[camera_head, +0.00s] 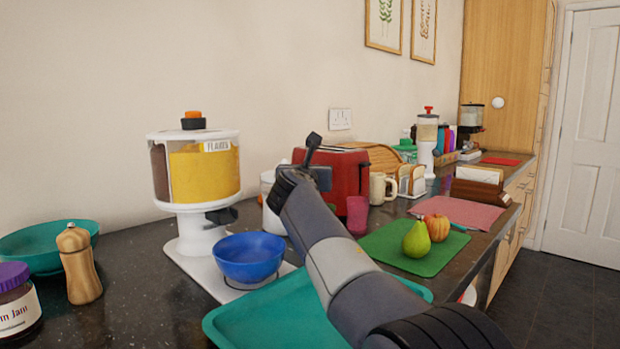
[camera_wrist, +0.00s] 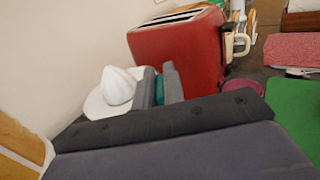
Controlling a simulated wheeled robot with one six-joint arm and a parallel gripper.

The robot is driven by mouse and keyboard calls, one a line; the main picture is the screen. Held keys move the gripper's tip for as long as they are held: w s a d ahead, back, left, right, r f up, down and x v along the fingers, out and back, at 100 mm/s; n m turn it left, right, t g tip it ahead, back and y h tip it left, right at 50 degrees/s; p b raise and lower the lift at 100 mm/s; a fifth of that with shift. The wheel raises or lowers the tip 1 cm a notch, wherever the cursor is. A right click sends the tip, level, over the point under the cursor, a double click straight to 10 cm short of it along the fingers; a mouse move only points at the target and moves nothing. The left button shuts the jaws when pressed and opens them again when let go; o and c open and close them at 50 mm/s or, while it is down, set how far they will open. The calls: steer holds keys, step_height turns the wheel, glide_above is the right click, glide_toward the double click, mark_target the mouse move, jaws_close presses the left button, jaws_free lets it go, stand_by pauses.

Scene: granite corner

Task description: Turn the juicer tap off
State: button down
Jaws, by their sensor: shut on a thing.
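The white juicer (camera_wrist: 118,88) with its ribbed cone stands by the wall, left of the red toaster, in the wrist view. In the head view its white body (camera_head: 269,194) shows only in part, left of my arm. My gripper (camera_wrist: 160,88) is at the juicer's right side, its two grey fingers closed on a small teal piece (camera_wrist: 159,93), which looks like the juicer tap. Most of that piece is hidden between the fingers. In the head view my gripper (camera_head: 311,148) is a dark shape before the toaster, and the tap is hidden.
The red toaster (camera_head: 345,172) stands close behind my gripper. A pink cup (camera_head: 357,216), a cream mug (camera_head: 380,189) and a green mat (camera_head: 432,252) with fruit lie to the right. A flakes dispenser (camera_head: 203,174), blue bowl (camera_head: 250,259) and teal tray (camera_head: 235,322) are left.

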steer(key=m+h+p, duration=0.2)
steer(key=h+p, duration=0.1)
steer(key=shift+a+r+g, duration=0.1)
steer(key=shift+r+g, duration=0.05)
steer(key=shift+g, duration=0.25)
steer(key=m+g+h+p, duration=0.1)
steer(key=m+h+p, duration=0.1)
steer(key=h+p, duration=0.1)
steer(key=shift+p, duration=0.7)
steer(key=shift+m+g+h+p, duration=0.6)
steer(key=shift+h+p, duration=0.2)
steer(key=shift+p, duration=0.4)
steer(key=shift+f+m+g+h+p, duration=0.3)
steer(key=shift+f+p, duration=0.05)
steer(key=shift+p, duration=0.2)
steer(key=c, duration=1.5)
jaws_free()
steer(key=shift+r, duration=0.15)
steer(key=v, duration=1)
steer(key=shift+s+a+p, duration=0.2)
steer(key=shift+s+p, duration=0.15)
steer(key=shift+p, duration=0.05)
